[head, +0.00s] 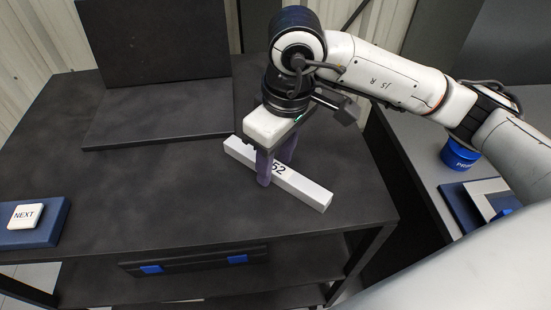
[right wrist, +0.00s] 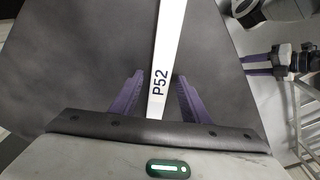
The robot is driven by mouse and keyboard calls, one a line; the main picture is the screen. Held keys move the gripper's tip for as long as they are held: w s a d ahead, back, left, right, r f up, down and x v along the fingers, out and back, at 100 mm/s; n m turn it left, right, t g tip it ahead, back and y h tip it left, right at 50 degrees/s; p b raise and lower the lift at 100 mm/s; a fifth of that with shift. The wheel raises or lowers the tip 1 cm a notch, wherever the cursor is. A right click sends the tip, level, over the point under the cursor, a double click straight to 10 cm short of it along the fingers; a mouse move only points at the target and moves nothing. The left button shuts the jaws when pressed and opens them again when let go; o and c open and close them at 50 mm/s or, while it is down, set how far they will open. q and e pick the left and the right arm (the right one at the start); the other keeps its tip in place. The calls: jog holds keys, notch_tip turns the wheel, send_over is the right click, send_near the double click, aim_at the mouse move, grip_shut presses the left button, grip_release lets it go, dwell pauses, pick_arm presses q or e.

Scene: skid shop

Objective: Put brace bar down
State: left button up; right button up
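The brace bar (head: 305,188) is a long white bar marked P52. It lies flat on the dark table top (head: 150,185), slanting from upper left to lower right. My right gripper (head: 275,168) is over its middle, with one purple finger on each side. In the right wrist view the brace bar (right wrist: 167,45) runs between the two fingers of my right gripper (right wrist: 158,85), with gaps showing beside it. My left gripper (right wrist: 256,65) shows at the right of that view, with its two purple fingers apart and nothing between them. It is outside the head view.
A dark panel stand (head: 160,112) is at the back of the table. A blue block with a white NEXT button (head: 25,215) is at the left edge. A second surface at right holds a blue round thing (head: 459,155). The table's front middle is clear.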

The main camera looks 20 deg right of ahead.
aim_at(282, 171)
jog(key=shift+r+p, duration=0.35)
jog(key=shift+p, duration=0.1)
notch_tip(282, 171, up, 12)
jog(key=s, duration=0.1)
jog(key=shift+s+d+f+b, duration=0.15)
jog(key=shift+d+f+b, duration=0.05)
jog(key=shift+d+b, duration=0.15)
